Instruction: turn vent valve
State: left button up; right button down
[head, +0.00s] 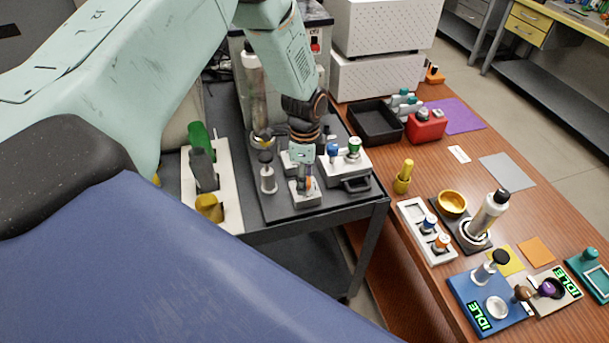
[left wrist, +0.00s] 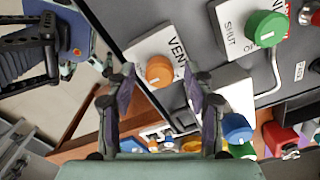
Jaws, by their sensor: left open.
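The vent valve is an orange round knob (left wrist: 160,71) on a white plate marked VENT (left wrist: 152,46) in the left wrist view. In the head view the orange knob (head: 309,183) shows partly, low on its white block (head: 302,196) on the dark cart. My left gripper (head: 303,170) points down over that block, close above the knob. In the left wrist view its open fingers (left wrist: 157,80) stand to the left and right of the knob, with a gap on each side. How far the tips are above the knob, I cannot tell. My right gripper is not in view.
A blue knob (head: 333,150) and a green knob (head: 354,145) stand close to the right of my left gripper. A grey valve (head: 267,175) stands to its left. The wooden bench (head: 385,178) with trays and bottles lies to the right.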

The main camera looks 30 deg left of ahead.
pick_arm(q)
jog(key=shift+d, duration=0.1)
jog(key=shift+c, duration=0.2)
jog(key=c, duration=0.6)
grip_shut()
